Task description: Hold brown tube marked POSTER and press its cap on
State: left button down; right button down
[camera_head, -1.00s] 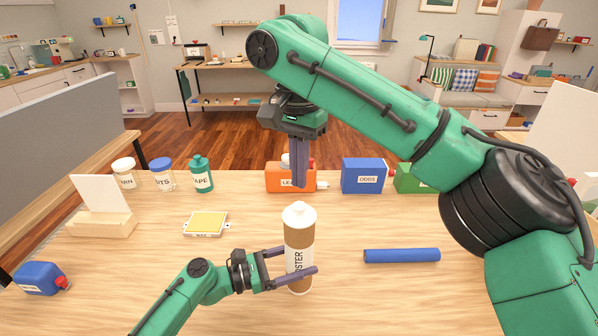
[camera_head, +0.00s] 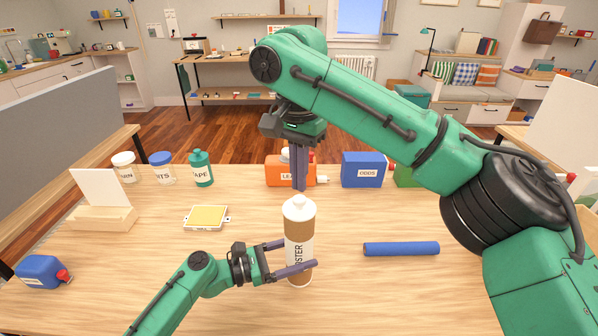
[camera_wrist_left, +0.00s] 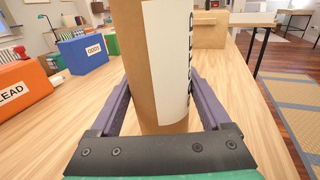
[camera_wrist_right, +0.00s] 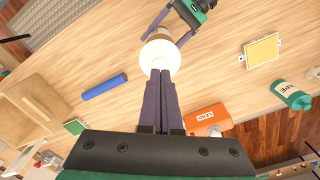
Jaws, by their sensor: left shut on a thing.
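The brown tube (camera_head: 292,232) stands upright on the table, with a white label reading "STER" in the head view. My left gripper (camera_head: 296,262) is shut around its lower part; the left wrist view shows the tube (camera_wrist_left: 150,70) between the two fingers. The white cap (camera_head: 298,209) sits at the tube's top; whether it is fully seated I cannot tell. My right gripper (camera_head: 300,187) points down above the cap, its fingers together and empty. In the right wrist view the fingertips (camera_wrist_right: 160,72) overlap the edge of the cap (camera_wrist_right: 160,52); contact is unclear.
A blue roll (camera_head: 401,249) lies to the right and a yellow pad (camera_head: 206,217) to the left. An orange LEAD container (camera_head: 285,171) and a blue ODDS container (camera_head: 361,171) stand behind. Jars, a teal bottle (camera_head: 201,170) and a wooden stand (camera_head: 102,218) are at the left.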

jog(key=shift+f, duration=1.1)
notch_tip(320, 180, up, 7)
dwell(0.8)
pick_arm(q)
grip_release()
